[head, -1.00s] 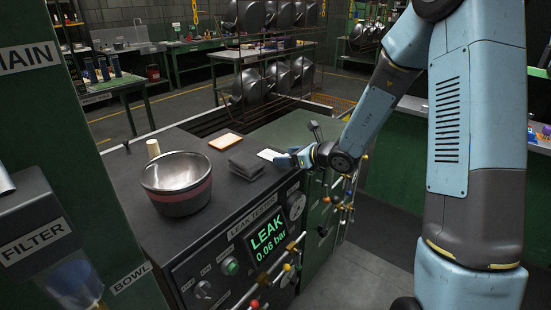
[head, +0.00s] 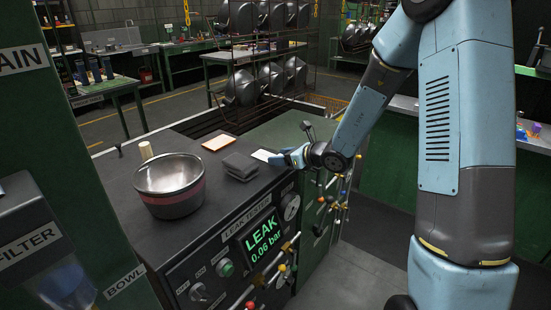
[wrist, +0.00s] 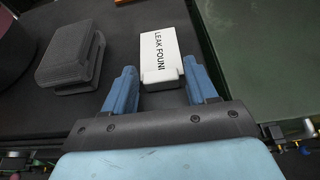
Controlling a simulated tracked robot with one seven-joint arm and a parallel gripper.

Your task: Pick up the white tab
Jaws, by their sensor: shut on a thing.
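The white tab (head: 262,155) lies near the right end of the black bench top. In the wrist view the white tab (wrist: 160,50) is a flat block with black lettering that reads "LEAK FOUN…", with a thicker near end. My gripper (head: 281,158) reaches it from the right in the head view. I cannot tell whether the tab is lifted off the surface.
A dark grey block (head: 241,165) lies left of the tab. An orange-edged pad (head: 219,142) lies behind it. A metal bowl with a red band (head: 170,186) stands farther left. The leak tester's display (head: 262,238) reads "LEAK 0.06 bar". Levers and valves line the bench front.

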